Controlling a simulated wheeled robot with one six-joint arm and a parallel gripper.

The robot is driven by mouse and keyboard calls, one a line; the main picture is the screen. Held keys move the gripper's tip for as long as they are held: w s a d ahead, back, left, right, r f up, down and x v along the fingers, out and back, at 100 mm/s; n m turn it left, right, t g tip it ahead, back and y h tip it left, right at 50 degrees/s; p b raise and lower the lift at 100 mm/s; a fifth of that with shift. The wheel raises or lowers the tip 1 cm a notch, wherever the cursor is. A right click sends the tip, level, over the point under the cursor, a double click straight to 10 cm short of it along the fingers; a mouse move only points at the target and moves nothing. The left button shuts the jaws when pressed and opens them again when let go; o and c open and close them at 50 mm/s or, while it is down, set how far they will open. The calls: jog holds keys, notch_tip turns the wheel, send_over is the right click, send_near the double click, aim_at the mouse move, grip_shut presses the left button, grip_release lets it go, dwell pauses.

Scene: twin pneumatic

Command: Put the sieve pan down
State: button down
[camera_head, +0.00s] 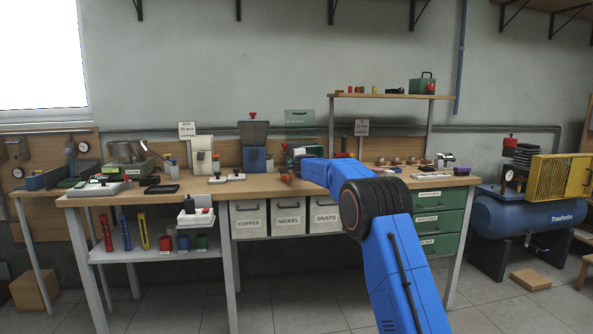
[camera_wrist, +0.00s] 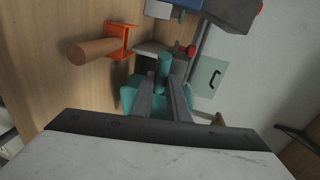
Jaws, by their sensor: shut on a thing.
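In the wrist view, my gripper (camera_wrist: 167,82) is shut on a teal piece with an upright round stub between the fingers. I take this teal piece for the sieve pan (camera_wrist: 129,98). Its wider teal part shows on both sides below the fingers, and the fingers hide its middle. I cannot tell whether it touches the bench or hangs just above it. In the head view, my blue arm reaches over the bench and its end hides most of this spot.
An orange bracket with a wooden cylinder (camera_wrist: 95,48) lies close beside the pan. A green translucent panel (camera_wrist: 208,77) is on the wall side. The wooden bench (camera_head: 221,187) carries a blue-based machine (camera_head: 252,158) left of my arm. A raised shelf (camera_head: 390,96) stands behind at right.

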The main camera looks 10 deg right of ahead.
jog(key=shift+f, duration=1.4)
jog(key=c, duration=1.7)
grip_release()
jog(key=shift+f, duration=0.15)
jog(key=shift+s+r, duration=0.3)
jog(key=shift+s, duration=0.15)
jog(key=shift+s+a+r, duration=0.1)
jog(key=shift+s+r, duration=0.15)
jog(key=shift+s, duration=1.6)
jog(key=shift+s+r, duration=0.25)
jog(key=shift+s, duration=1.55)
jog(key=shift+s+a+r, duration=0.1)
jog(key=shift+s+r, duration=0.15)
jog(key=shift+s, duration=1.6)
